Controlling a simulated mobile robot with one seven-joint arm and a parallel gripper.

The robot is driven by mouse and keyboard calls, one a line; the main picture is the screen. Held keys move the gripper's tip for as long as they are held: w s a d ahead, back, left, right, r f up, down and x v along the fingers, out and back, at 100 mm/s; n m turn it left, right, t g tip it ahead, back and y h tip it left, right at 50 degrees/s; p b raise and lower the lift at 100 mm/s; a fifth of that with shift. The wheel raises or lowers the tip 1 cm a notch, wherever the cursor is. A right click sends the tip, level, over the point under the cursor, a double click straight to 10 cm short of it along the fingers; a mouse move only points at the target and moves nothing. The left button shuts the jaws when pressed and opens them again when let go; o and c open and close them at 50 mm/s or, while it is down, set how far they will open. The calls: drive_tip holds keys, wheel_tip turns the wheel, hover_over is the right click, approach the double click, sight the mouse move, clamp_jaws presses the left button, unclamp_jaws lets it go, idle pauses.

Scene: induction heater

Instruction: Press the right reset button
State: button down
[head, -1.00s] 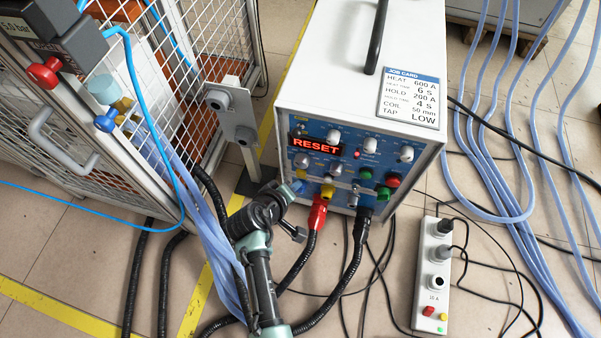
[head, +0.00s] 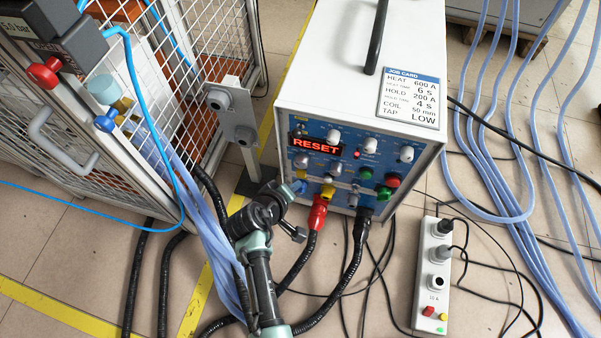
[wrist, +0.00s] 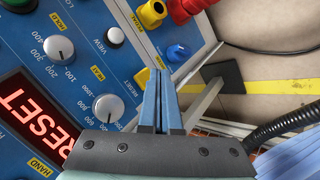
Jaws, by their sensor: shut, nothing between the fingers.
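The heater's blue control panel (head: 320,134) faces me in the head view, and its red display (head: 316,145) reads RESET. In the head view, my gripper (head: 294,188) is at the panel's lower left.
Near the fingers are a white knob (wrist: 108,108), a white VIEW button (wrist: 113,37) and a blue knob (wrist: 178,52). Yellow (wrist: 151,13) and red (head: 318,212) connectors stick out at the panel's bottom. A grey post plate (head: 232,118) and wire cage (head: 185,145) stand to the left.

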drive_tip(key=shift+w, duration=0.1)
idle(0.4)
drive_tip(key=shift+w+d, duration=0.15)
drive_tip(key=shift+w, duration=0.2)
drive_tip(key=shift+w+d, duration=0.1)
drive_tip(key=shift+w, duration=0.3)
idle(0.6)
drive_tip(key=shift+s, duration=0.1)
drive_tip(key=shift+s+a+p, duration=0.25)
drive_tip(key=shift+s+p, duration=0.05)
drive_tip(key=shift+s, duration=0.4)
drive_tip(key=s, duration=0.1)
drive_tip(key=s+a+p, duration=0.1)
drive_tip(key=s, duration=0.1)
drive_tip(key=s+p, duration=0.1)
drive_tip(key=shift+s+a, duration=0.3)
drive_tip(key=shift+s, duration=0.1)
